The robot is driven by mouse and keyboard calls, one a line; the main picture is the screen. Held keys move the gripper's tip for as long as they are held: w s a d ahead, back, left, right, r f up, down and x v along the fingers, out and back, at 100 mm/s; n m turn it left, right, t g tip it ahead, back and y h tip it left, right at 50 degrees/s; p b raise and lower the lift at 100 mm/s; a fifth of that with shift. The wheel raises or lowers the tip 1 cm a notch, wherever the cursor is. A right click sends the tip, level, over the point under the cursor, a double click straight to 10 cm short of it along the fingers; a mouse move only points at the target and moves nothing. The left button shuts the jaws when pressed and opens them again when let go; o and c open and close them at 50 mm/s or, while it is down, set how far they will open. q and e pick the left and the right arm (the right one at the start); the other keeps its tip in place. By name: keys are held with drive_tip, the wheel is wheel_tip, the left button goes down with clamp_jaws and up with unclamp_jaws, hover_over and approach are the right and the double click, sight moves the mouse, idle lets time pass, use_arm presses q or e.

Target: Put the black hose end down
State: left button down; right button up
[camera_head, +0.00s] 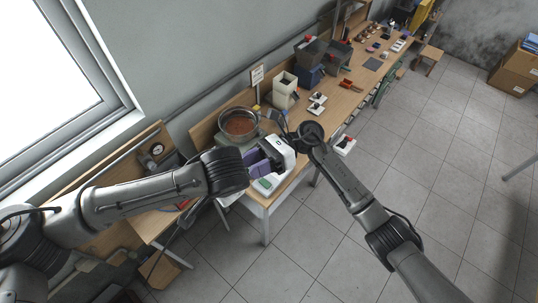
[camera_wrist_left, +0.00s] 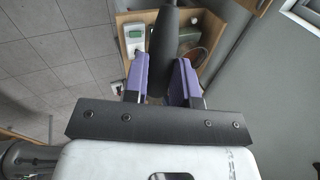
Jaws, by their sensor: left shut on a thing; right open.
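The black hose end (camera_wrist_left: 166,42) shows in the left wrist view as a dark, round-sided piece between the purple fingers of my left gripper (camera_wrist_left: 164,72). The left gripper is shut on it, and its far end runs out of the top of that view. In the head view my left wrist hides the left gripper and I cannot make out the hose end. My right gripper (camera_head: 255,160), with a white body and purple fingers, is open over the near end of the bench, its fingers pointing left towards my left wrist.
A wooden bench (camera_head: 254,199) runs along the wall. A round bowl with brown contents (camera_head: 240,124) stands behind the grippers. A white device with a green panel (camera_wrist_left: 135,38) sits at the bench's near end. A white bin (camera_head: 284,92) and dark boxes stand farther back. The tiled floor right is open.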

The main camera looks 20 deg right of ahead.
use_arm(q)
drive_tip(key=shift+r, duration=0.1)
use_arm(e)
drive_tip(key=shift+x, duration=1.95)
use_arm(q)
drive_tip(key=shift+w, duration=0.1)
use_arm(e)
drive_tip(key=shift+s+r, duration=0.1)
clamp_jaws()
use_arm(q)
drive_tip(key=c, duration=1.1)
unclamp_jaws()
drive_tip(key=shift+a, duration=0.1)
drive_tip(key=shift+o, duration=1.3)
